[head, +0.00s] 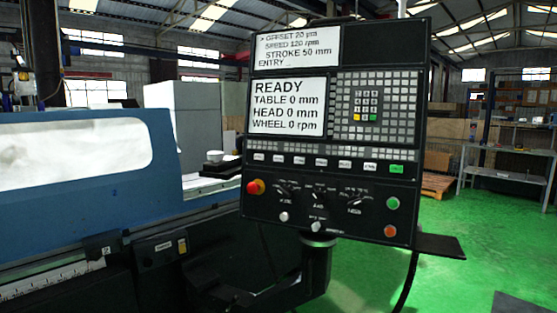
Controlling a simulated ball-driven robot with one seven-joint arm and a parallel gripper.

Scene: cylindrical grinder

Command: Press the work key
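The black control panel (228,195) of the grinder stands upright in the head view, tilted slightly. A row of small white keys (321,162) runs across its middle, ending in a green key (396,169) at the right. The key labels are too small to read, so I cannot tell which one is the work key. The lower screen (288,106) reads READY, TABLE 0 mm, HEAD 0 mm, WHEEL 0 rpm. The upper screen (297,48) lists OFFSET 20, SPEED 120 rpm, STROKE 50 mm and ENTRY. My gripper is not in view.
A red stop button (255,187), several dials, a green button (393,203) and an orange-red button (390,231) sit below the keys. A keypad (366,105) is above. The blue grinder body (90,195) fills the left. Open green floor (480,240) lies right.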

